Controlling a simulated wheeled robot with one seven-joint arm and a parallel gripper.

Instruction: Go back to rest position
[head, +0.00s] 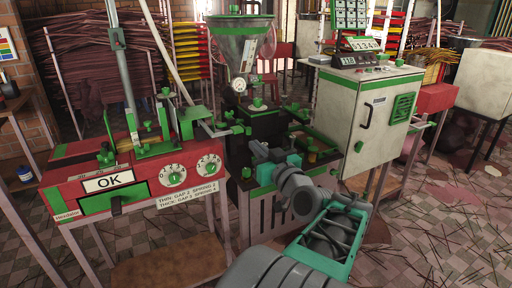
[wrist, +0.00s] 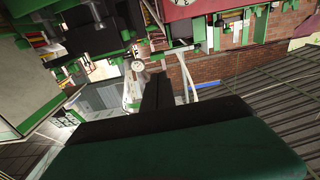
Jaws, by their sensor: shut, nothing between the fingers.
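In the head view the arm's end lies near the extruder's lower frame, and the fingers are hard to make out there. The extruder (head: 262,125) has a clear hopper (head: 243,48) with a green rim on top. The wrist view is turned over, with the machines along its upper part.
A red bench machine (head: 135,185) with an "OK" label and dials stands left. A pale control cabinet (head: 368,115) with a handle and a green vent stands right, with a digital display (head: 358,44) on top. Incense sticks lie scattered on the open floor (head: 450,220) at right.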

